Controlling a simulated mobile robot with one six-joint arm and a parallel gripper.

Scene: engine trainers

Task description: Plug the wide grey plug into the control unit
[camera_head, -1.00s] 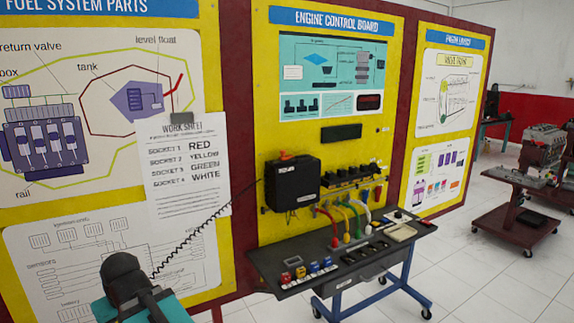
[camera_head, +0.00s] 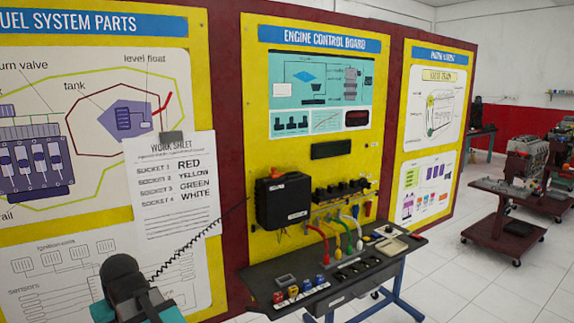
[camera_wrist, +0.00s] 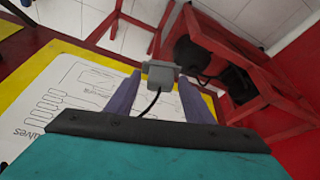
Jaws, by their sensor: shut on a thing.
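The wide grey plug (camera_wrist: 161,73) sits between the two purple-grey fingers of my gripper (camera_wrist: 160,80) in the wrist view, with a thin dark cable running back from it. My gripper is shut on it. In the head view my gripper's dark wrist and teal body (camera_head: 152,306) are at the lower left, in front of the left panel; the fingertips and plug are hidden there. The control unit is the black box (camera_head: 283,201) on the yellow engine control board, to the right of and beyond my gripper. A black coiled cable (camera_head: 200,242) stretches between the box's side and my gripper.
A dark shelf (camera_head: 330,284) below the board holds small coloured blocks (camera_head: 300,290). Red, yellow, green and white leads (camera_head: 340,238) hang above it. A work sheet (camera_head: 173,185) is on the left panel. Red-framed furniture (camera_wrist: 235,50) shows in the wrist view.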

